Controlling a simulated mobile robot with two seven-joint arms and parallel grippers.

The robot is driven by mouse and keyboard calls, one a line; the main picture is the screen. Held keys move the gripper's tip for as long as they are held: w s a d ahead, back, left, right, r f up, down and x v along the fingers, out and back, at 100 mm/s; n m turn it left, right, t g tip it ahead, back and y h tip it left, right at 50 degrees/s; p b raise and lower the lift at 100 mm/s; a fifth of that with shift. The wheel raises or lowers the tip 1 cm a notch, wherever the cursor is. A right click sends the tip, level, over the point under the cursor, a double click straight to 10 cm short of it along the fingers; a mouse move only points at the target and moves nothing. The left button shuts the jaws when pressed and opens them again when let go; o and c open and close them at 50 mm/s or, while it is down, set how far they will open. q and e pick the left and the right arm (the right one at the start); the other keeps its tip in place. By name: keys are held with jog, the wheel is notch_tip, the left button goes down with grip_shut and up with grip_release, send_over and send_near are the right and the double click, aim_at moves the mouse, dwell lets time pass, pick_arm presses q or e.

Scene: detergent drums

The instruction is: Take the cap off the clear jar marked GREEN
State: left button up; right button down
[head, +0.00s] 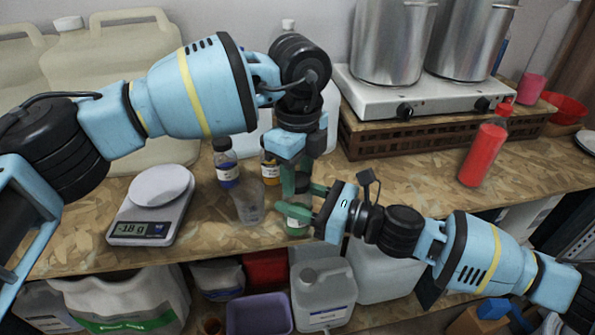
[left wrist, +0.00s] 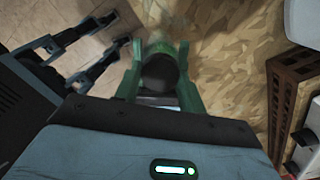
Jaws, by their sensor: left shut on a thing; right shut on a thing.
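The clear jar (head: 297,222) stands near the front edge of the bench, with greenish contents and a pale label that I cannot read. My right gripper (head: 316,205) comes in from the right and is shut around the jar's body. My left gripper (head: 289,182) points down from above and is shut on the jar's cap. In the left wrist view the dark round cap (left wrist: 159,73) sits between the green fingers of that gripper (left wrist: 160,62). In the head view the fingers hide the cap, so I cannot tell whether it is still on the jar.
Left of the jar stand a clear beaker (head: 248,206), a blue-labelled bottle (head: 226,162), an orange-labelled bottle (head: 270,172) and a scale (head: 152,208). A red bottle (head: 482,153) and a hot plate with pots (head: 420,97) are at right.

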pick_arm(q)
jog(key=shift+r, duration=0.35)
dwell(0.6)
jog(key=shift+r, duration=0.75)
jog(key=shift+r, duration=0.1)
jog(key=shift+r, duration=1.95)
jog(key=shift+f, duration=0.1)
